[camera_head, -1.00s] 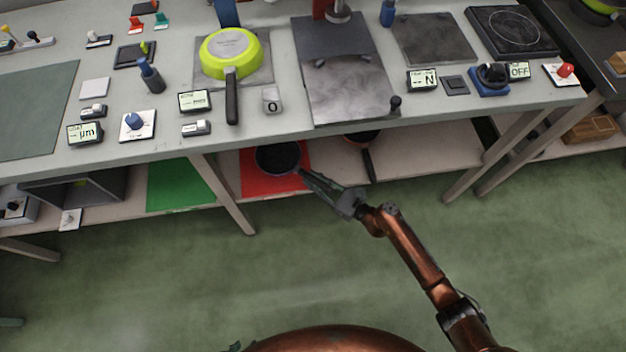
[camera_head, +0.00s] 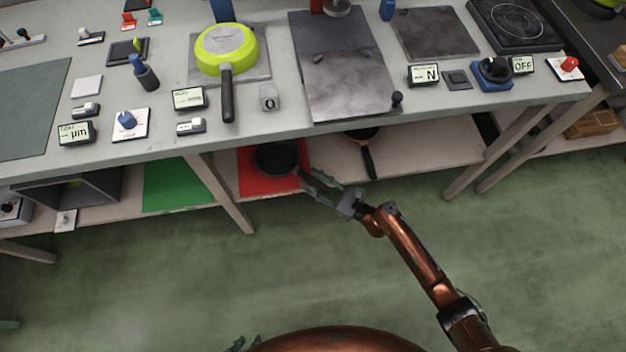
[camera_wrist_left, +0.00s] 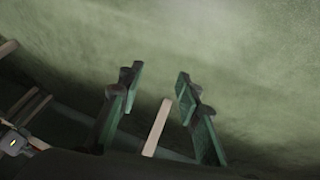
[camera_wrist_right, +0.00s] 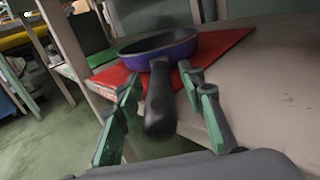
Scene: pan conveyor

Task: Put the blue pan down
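The blue pan (camera_head: 277,158) sits upright on the red mat (camera_head: 246,182) on the lower shelf. In the right wrist view its blue-purple side (camera_wrist_right: 182,48) and black handle (camera_wrist_right: 160,105) show, with the handle pointing towards my right gripper. My right gripper (camera_head: 318,184) is open, its green fingers on either side of the handle with visible gaps. My left gripper (camera_wrist_left: 157,80) is open and empty over the floor. Only its tips (camera_head: 246,342) show at the bottom of the head view.
A green mat (camera_head: 178,186) lies left of the red one. Another dark pan (camera_head: 366,150) is on the shelf to the right, partly under the tabletop. A lime-green pan (camera_head: 226,48) lies upside down on the table above. The table leg (camera_head: 228,200) stands left of the red mat.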

